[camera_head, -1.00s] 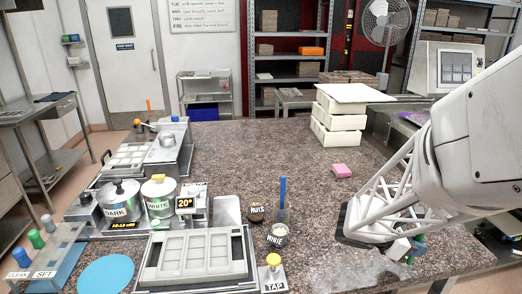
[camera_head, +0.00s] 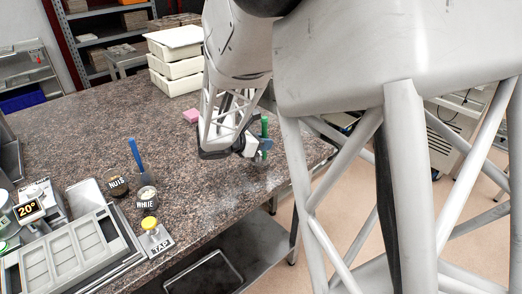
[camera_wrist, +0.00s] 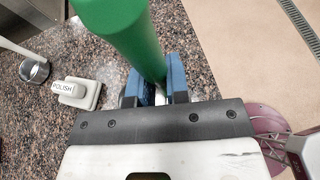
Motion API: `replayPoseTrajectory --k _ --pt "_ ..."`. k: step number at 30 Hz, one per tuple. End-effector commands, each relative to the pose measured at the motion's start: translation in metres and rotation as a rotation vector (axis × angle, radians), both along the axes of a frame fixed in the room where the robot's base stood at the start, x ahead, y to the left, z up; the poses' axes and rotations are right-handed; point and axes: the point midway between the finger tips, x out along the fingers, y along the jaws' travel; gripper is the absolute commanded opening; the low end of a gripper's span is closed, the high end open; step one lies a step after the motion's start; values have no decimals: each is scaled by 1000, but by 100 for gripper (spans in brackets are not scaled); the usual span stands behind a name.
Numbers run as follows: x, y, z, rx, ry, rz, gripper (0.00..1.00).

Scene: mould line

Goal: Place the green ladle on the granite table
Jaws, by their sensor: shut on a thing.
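The green ladle shows as a thick green handle (camera_head: 264,127) standing roughly upright at my gripper in the head view. In the wrist view the green handle (camera_wrist: 128,38) fills the upper middle, between the blue fingers. My gripper (camera_head: 259,148) is shut on it, near the right edge of the granite table (camera_head: 90,135); the fingers also show in the wrist view (camera_wrist: 154,88). The ladle's lower end is hidden, and I cannot tell whether it touches the table. Speckled granite (camera_wrist: 60,130) lies left of the gripper in the wrist view, pale floor to the right.
A white block marked POLISH (camera_wrist: 76,93) and a metal cup with a pale handle (camera_wrist: 34,70) lie left of the gripper. The NUTS pot (camera_head: 117,186) is left; the table's middle is clear.

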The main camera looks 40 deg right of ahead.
Motion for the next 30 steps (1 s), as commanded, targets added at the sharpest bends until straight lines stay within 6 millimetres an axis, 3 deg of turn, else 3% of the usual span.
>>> replayPoseTrajectory --k 5,15,29,30 --pt "0 0 -5 0 1 0 0" --pt "0 0 -34 0 1 -1 0" --pt "0 0 -38 0 1 0 0" --pt "0 0 -38 0 0 0 22"
